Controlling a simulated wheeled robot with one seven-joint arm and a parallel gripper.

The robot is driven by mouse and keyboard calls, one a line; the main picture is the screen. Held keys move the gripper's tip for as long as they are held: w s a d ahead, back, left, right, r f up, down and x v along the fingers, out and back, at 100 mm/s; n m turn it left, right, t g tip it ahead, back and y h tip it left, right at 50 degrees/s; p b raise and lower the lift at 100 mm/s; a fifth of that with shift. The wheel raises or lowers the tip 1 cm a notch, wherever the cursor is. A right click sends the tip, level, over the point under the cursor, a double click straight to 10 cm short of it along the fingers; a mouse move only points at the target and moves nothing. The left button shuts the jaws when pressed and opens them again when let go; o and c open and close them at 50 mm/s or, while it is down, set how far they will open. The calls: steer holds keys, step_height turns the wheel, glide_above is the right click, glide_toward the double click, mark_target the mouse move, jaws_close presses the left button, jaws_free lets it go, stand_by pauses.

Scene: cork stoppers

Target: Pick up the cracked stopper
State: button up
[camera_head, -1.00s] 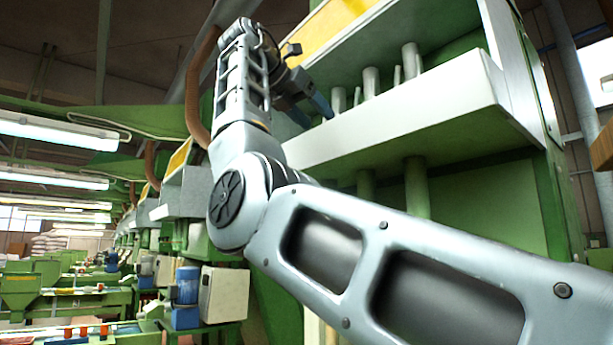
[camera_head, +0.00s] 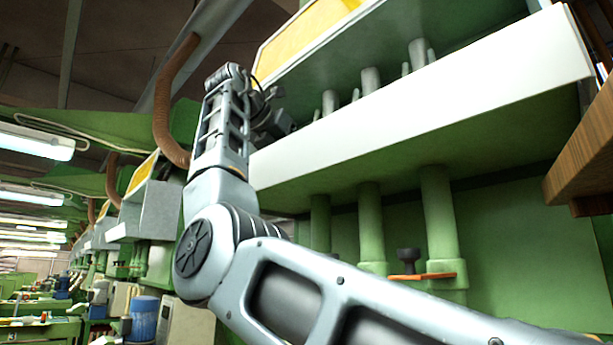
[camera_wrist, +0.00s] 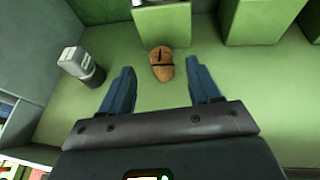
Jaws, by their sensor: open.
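A brown cork stopper (camera_wrist: 162,64) with a dark crack-like line across it shows in the wrist view, on a green surface (camera_wrist: 150,98). My gripper (camera_wrist: 160,72) is open, with one blue finger on each side of the stopper in the picture. The fingertips do not visibly touch it, and I cannot tell how far above or short of it they are. In the head view my wrist (camera_head: 268,118) is at the white panel's left end; the fingers and the stopper are hidden there.
A grey-and-black cylinder (camera_wrist: 82,67) stands left of the stopper. Green blocks (camera_wrist: 258,20) stand beyond and to the right. In the head view a long white panel (camera_head: 430,95) fronts the machine shelf, with green columns (camera_head: 438,215) below and a wooden edge (camera_head: 590,150) at right.

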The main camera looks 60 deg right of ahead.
steer(key=p+x, duration=0.1)
steer(key=x, duration=0.3)
steer(key=shift+d+f, duration=0.15)
steer(key=shift+f, duration=0.05)
steer(key=shift+c, duration=0.3)
steer(key=c, duration=1)
steer(key=shift+c, duration=0.2)
